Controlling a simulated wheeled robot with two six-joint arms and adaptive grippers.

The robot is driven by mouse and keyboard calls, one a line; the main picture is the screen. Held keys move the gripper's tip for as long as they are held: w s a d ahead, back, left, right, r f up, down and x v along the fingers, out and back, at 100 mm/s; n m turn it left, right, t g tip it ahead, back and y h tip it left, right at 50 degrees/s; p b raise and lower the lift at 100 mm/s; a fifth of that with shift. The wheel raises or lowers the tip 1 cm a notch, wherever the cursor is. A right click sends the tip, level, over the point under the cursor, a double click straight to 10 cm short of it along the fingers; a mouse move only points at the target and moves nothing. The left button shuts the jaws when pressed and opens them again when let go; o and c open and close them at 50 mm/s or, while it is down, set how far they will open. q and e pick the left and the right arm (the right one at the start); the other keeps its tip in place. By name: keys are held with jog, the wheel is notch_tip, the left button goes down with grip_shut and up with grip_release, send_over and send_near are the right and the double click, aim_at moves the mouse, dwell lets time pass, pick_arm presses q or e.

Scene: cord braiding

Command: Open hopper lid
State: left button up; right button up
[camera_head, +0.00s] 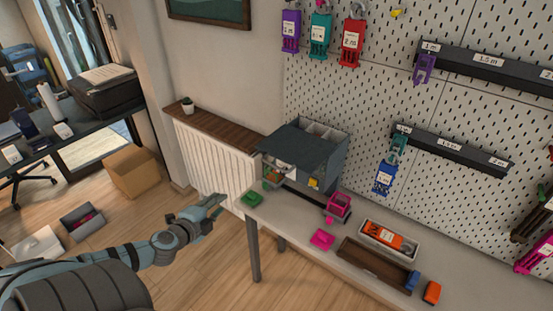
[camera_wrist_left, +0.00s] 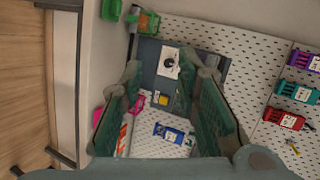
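The hopper (camera_head: 318,180) is a dark grey box on the bench against the pegboard. Its dark flat lid (camera_head: 293,142) lies over most of the top, and pale compartments show at the back right edge. Its front has an opening with small items inside. My left gripper (camera_head: 214,203) is in front and to the left of the hopper, apart from it, with empty fingers. In the left wrist view its two green fingers (camera_wrist_left: 165,112) are spread, with part of the grey hopper (camera_wrist_left: 147,50) behind them. My right gripper is not in view.
A green block (camera_head: 251,198), a pink holder (camera_head: 340,205) and a pink block (camera_head: 322,239) sit by the hopper. A tray (camera_head: 388,254) with an orange tool and a brown box (camera_head: 375,268) lie to the right. Coloured tools hang on the pegboard. A radiator (camera_head: 215,160) stands left.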

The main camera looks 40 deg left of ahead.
pick_arm(q)
jog(key=w+d+r+m+t+h, duration=0.2)
jog(key=w+d+r+m+h, duration=0.2)
jog(key=d+r, duration=0.6)
jog(key=b, duration=1.4)
send_near(275, 167)
jog(key=w+f, duration=0.3)
jog(key=w, duration=0.2)
jog(key=w+b, duration=0.3)
jog(key=w, duration=0.2)
jog(key=shift+w+r, duration=0.1)
jog(key=shift+r, duration=0.05)
grip_shut()
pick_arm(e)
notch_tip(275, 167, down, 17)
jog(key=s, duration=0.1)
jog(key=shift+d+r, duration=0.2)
